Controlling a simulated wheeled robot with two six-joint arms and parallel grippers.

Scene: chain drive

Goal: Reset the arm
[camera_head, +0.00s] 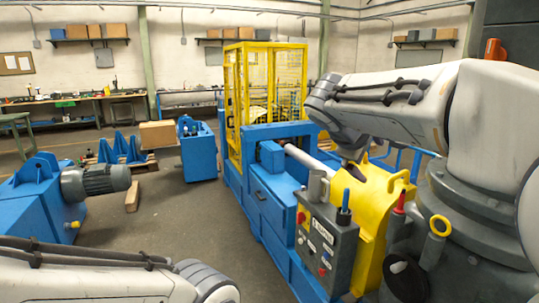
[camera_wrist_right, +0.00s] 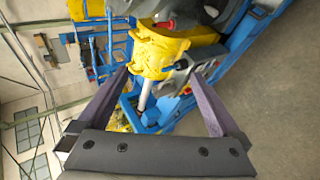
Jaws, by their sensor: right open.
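My right arm (camera_head: 400,105) reaches in from the right in the head view, over the yellow housing (camera_head: 365,200) of the blue machine (camera_head: 262,190). The right gripper's fingers show in the wrist view (camera_wrist_right: 158,75), spread wide with nothing between them. Beyond them are the yellow housing (camera_wrist_right: 160,50) and a pale shaft (camera_wrist_right: 145,95), apart from the fingers as far as I can tell. My left arm (camera_head: 90,275) crosses the bottom left corner of the head view. Its gripper is outside the picture.
A grey control box (camera_head: 326,240) with buttons stands at the machine's front. A yellow cage (camera_head: 265,85) rises behind it. A blue unit with a motor (camera_head: 95,180) stands at left. The grey floor (camera_head: 175,225) between them is largely clear.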

